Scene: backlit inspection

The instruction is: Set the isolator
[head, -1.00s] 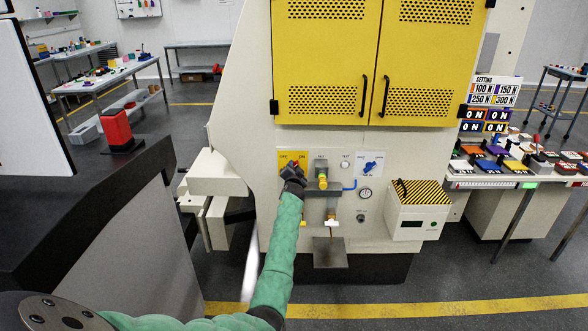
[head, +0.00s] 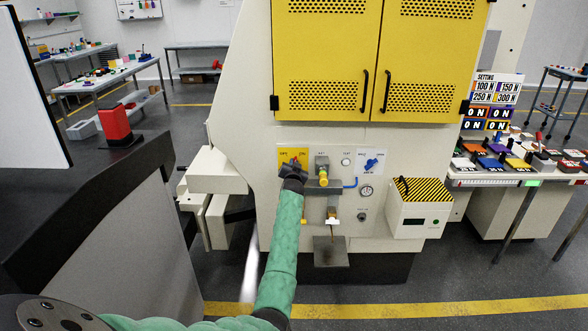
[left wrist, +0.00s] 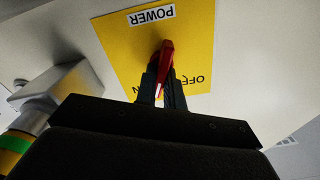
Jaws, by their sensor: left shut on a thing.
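The isolator is a red handle (left wrist: 166,62) on a yellow plate (left wrist: 190,28) marked POWER, OFF and ON in the left wrist view. In the head view the yellow plate (head: 285,155) sits on the cream machine front, left of a valve-like fitting. My left gripper (left wrist: 158,85) is shut on the red handle, with one dark finger on each side of it. In the head view my left gripper (head: 292,170) covers most of the handle. The handle's exact angle against the OFF and ON marks is hard to tell. My right gripper is not in view.
A grey fitting with a yellow-green part (head: 322,172) stands close to the right of the plate. A blue selector (head: 371,164) is further right. A striped-lid box (head: 421,200) and yellow doors (head: 378,60) are nearby. A red object (head: 114,124) stands on the dark counter at left.

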